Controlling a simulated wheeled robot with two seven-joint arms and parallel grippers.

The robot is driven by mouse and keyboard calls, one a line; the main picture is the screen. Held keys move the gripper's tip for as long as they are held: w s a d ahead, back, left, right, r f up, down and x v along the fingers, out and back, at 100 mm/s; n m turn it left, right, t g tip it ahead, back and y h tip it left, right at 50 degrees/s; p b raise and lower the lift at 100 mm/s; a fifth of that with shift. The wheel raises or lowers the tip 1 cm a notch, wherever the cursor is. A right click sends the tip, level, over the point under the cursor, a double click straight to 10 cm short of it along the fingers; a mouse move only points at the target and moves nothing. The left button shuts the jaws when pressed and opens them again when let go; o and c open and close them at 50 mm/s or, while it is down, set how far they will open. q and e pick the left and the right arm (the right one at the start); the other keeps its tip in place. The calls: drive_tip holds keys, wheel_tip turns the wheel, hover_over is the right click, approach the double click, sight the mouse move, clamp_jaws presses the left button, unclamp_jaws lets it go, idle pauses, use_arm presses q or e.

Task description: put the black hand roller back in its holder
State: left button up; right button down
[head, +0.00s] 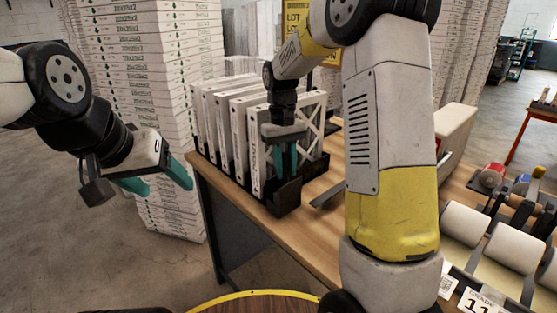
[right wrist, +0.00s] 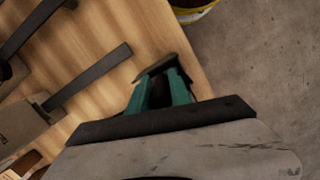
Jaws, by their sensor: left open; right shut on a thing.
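My right gripper (head: 286,158) points down at the near end of the row of boxed filters, with its teal fingers over a black holder-like box (head: 285,197) at the table edge. In the right wrist view, its fingers (right wrist: 160,92) are shut on a dark thing, taken as the black hand roller (right wrist: 158,95), mostly hidden between them. I cannot tell how far the roller is inside the black box. My left gripper (head: 160,184) is open and empty, off the table at the left.
White boxed filters (head: 253,150) stand in a black rack beside my right gripper. A dark flat strip (head: 327,195) lies on the wooden table (head: 308,236). White rolls (head: 514,248) sit at the right. Tall stacks of boxes (head: 150,60) rise behind.

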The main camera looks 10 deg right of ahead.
sight(285, 154)
drive_tip(key=c, duration=1.1)
unclamp_jaws()
drive_tip(key=shift+r, duration=0.1)
drive_tip(key=r, duration=0.4)
drive_tip(key=w+r, duration=0.1)
drive_tip(key=r, duration=0.2)
drive_tip(key=shift+w+a, duration=0.1)
drive_tip(key=shift+a, duration=0.1)
drive_tip(key=shift+r, duration=0.3)
